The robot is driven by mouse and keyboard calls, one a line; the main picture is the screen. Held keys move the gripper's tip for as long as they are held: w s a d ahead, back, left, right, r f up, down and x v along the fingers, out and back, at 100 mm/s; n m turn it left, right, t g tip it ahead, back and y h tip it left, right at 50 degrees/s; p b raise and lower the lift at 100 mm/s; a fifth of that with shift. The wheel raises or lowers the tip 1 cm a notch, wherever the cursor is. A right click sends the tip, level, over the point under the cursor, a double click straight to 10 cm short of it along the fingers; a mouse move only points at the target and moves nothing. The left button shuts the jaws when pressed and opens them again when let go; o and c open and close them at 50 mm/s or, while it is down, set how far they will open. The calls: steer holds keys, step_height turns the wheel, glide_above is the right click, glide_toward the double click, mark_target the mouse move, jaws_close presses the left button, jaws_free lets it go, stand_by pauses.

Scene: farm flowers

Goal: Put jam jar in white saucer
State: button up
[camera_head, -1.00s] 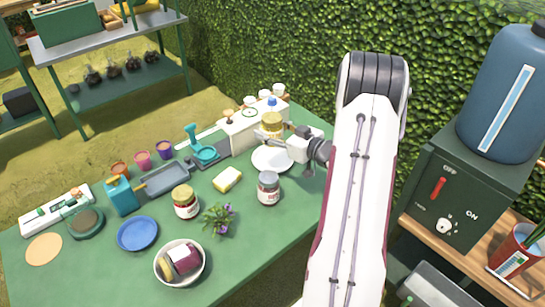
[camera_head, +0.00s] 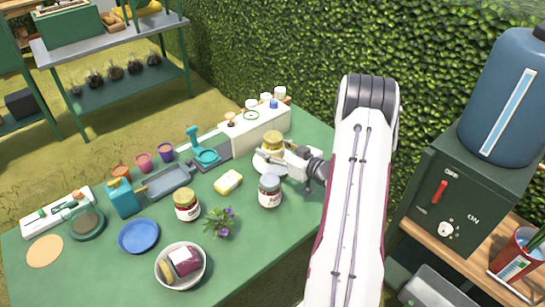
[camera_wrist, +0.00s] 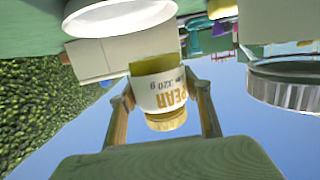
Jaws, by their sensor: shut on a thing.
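My gripper (camera_head: 278,153) is shut on a jam jar (camera_head: 273,141) with a yellow lid, above the white saucer (camera_head: 258,164) in the head view. The jar and gripper hide much of the saucer. In the wrist view, which is upside down, the jar (camera_wrist: 160,90) shows a white label reading "PEAR 320 g", between the two fingers of my gripper (camera_wrist: 165,105). The saucer (camera_wrist: 118,18) is at the top left there. I cannot tell whether the jar's base touches it.
A grey-lidded jar (camera_head: 270,192) stands close in front of the saucer. A white box (camera_head: 255,125) is behind it. A hedge borders the table's back.

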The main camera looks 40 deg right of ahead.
steer(key=shift+f, duration=1.8)
steer(key=shift+s+f, duration=0.1)
steer(key=shift+f, duration=0.65)
steer(key=o, duration=1.7)
steer(key=shift+r, duration=0.2)
